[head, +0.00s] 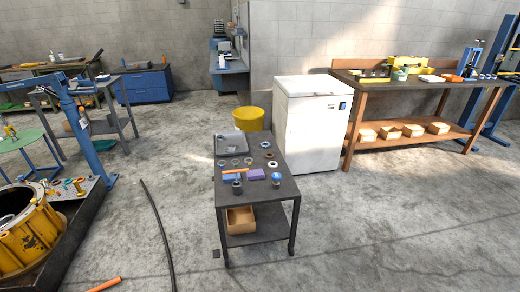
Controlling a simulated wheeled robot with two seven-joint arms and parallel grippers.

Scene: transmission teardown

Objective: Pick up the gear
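No gripper of mine shows in the head view. A dark cart (288,190) stands in the middle with several small ring-shaped parts on its top. A dark cylindrical part (237,187) stands near the front left corner. These parts are too small to tell which one is the gear. A large yellow housing (28,240) sits at the left edge of the view.
A black hose (160,225) lies left. Floor in front and right is clear.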

